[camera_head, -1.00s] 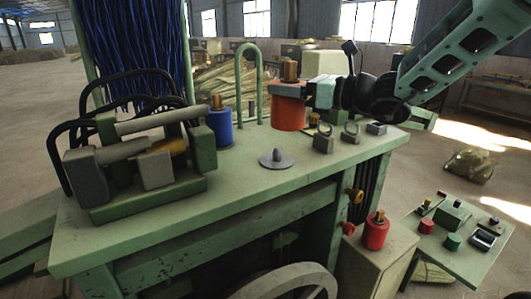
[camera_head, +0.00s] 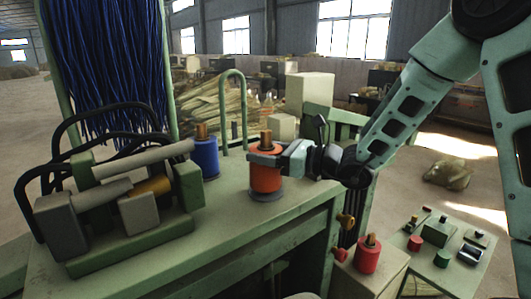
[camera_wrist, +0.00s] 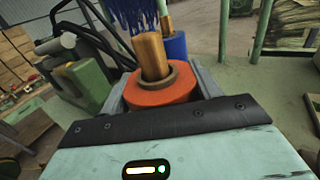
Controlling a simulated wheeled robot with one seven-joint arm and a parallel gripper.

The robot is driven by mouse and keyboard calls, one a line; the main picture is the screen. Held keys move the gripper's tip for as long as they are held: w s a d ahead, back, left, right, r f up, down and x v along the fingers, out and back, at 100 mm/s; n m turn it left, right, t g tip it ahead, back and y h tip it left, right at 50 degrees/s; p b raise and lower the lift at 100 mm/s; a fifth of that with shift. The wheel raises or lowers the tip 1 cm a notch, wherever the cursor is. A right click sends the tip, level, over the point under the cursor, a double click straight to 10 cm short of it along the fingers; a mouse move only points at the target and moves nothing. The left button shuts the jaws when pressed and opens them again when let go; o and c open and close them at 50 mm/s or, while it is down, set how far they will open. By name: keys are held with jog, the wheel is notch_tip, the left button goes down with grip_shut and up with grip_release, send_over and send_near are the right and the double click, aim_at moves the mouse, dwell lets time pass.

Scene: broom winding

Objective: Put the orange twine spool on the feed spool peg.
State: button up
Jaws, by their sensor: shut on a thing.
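The orange twine spool (camera_head: 265,178) stands upright on the green machine table, with its wooden core (camera_head: 266,137) sticking out of the top. Its lower end is right over the grey round base (camera_head: 277,197) of the feed spool peg. The peg's pin is hidden by the spool, and I cannot tell whether the spool rests fully on the base. My gripper (camera_head: 265,158) is shut around the upper part of the spool from the right. In the wrist view the orange spool (camera_wrist: 162,90) sits between both fingers.
A blue spool (camera_head: 205,157) stands behind to the left. A green hoop (camera_head: 233,77) rises behind the spool. The clamp unit with rollers (camera_head: 130,205) fills the table's left. A red spool (camera_head: 367,254) stands on a box to the lower right. The table front is clear.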

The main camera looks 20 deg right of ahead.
jog(key=shift+f, duration=0.4)
jog(key=shift+f, duration=0.25)
jog(key=o, duration=1.2)
jog(key=shift+r, duration=0.1)
jog(key=shift+c, duration=0.2)
